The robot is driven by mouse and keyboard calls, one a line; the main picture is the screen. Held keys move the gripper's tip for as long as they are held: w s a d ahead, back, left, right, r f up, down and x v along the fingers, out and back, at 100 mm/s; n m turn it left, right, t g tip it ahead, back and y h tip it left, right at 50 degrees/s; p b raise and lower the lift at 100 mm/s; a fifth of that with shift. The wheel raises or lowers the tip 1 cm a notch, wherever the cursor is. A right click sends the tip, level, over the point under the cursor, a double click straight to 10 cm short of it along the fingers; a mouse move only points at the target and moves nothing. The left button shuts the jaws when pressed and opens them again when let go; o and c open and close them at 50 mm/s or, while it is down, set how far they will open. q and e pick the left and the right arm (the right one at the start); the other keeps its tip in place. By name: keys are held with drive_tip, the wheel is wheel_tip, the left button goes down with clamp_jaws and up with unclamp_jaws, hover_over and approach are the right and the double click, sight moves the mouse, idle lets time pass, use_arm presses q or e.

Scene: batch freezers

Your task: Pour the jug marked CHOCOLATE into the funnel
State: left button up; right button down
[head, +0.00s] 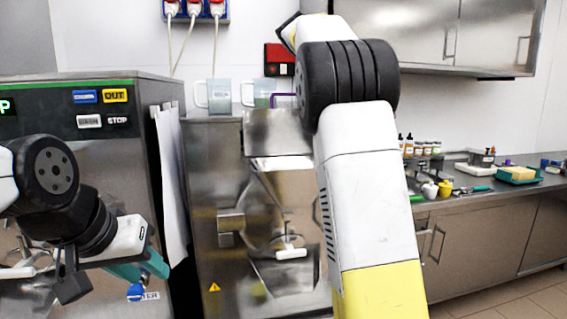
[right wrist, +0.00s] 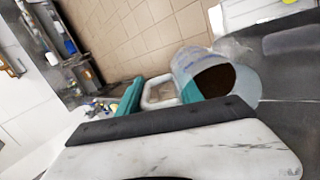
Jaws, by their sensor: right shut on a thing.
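In the right wrist view, a clear jug (right wrist: 190,62) with dark brown contents lies beyond my right gripper (right wrist: 160,92). The gripper's teal fingers are shut on the jug's pale handle. No marking on the jug can be read, and its true tilt is hard to judge from this turned view. In the head view, my right arm rises through the middle; its gripper and the jug do not show there. My left gripper (head: 150,268) is low at the left before a machine, and its jaw opening is unclear. I cannot make out a funnel with certainty.
A steel machine (head: 208,170) stands in the middle, with two clear jugs (head: 218,96) (head: 262,90) on top, partly beside my right arm. A machine with OUT and STOP labels (head: 115,150) stands left. A counter (head: 480,190) with bottles and trays runs along the right.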

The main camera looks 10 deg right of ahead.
drive_tip(key=shift+a+h, duration=0.5)
drive_tip(key=shift+h, duration=0.3)
drive_tip(key=shift+w+a+r+g+h, duration=0.1)
drive_tip(key=shift+g+h, duration=0.2)
drive_tip(key=shift+h, duration=0.4)
drive_tip(key=shift+a+h, duration=0.2)
drive_tip(key=shift+h, duration=0.1)
drive_tip(key=shift+w+a+h, duration=0.1)
drive_tip(key=shift+a+h, duration=0.55)
drive_tip(key=shift+h, duration=0.55)
drive_tip(key=shift+a, duration=0.2)
drive_tip(key=shift+w+a+h+p, duration=0.25)
drive_tip(key=shift+a+h, duration=0.25)
drive_tip(key=shift+a, duration=0.6)
drive_tip(key=shift+a+g+h, duration=0.3)
drive_tip(key=shift+a+h, duration=0.3)
drive_tip(key=shift+w+a+r+h+p, duration=0.1)
drive_tip(key=shift+a+r+h+p, duration=0.25)
drive_tip(key=shift+a+h, duration=0.35)
drive_tip(key=shift+w+a+r+h+p, duration=0.1)
drive_tip(key=shift+a+r+h+p, duration=0.35)
drive_tip(key=shift+h, duration=0.45)
